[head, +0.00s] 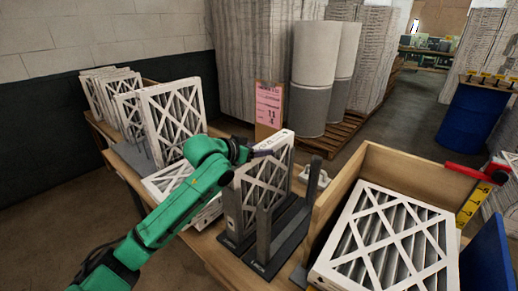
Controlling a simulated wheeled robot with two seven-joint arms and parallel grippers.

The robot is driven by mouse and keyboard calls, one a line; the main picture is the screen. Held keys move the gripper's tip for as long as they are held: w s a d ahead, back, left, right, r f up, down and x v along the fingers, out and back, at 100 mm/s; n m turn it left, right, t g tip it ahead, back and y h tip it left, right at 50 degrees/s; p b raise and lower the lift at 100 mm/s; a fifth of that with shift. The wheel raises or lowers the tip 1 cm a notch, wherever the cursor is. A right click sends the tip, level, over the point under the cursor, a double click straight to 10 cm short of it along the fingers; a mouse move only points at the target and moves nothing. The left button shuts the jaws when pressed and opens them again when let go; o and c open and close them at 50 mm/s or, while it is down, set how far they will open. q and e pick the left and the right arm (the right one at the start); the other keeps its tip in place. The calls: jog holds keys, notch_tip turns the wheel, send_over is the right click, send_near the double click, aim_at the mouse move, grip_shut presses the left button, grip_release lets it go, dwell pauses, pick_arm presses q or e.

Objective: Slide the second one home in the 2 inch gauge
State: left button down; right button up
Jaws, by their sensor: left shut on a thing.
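My left gripper (256,153), on its green arm, is shut on the upper edge of a white-framed pleated filter (279,161). The filter stands upright at the dark grey gauge (285,243), among its upright posts. The near posts hide part of its face and lower edge, so I cannot tell whether it rests on the gauge's floor. The gauge's label is too small to read. My right gripper is not in view.
More filters stand at the bench's left end (172,115), and one lies flat (166,181) behind my arm. A wooden box (400,175) with filters (385,245) stands at right. A pink card (269,104) stands behind the gauge. A red clamp-like thing (470,172) sits at the box's corner.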

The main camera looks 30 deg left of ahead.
pick_arm(q)
jog(key=shift+r, duration=0.1)
jog(key=shift+p, duration=0.4)
jog(key=shift+c, duration=0.7)
grip_release()
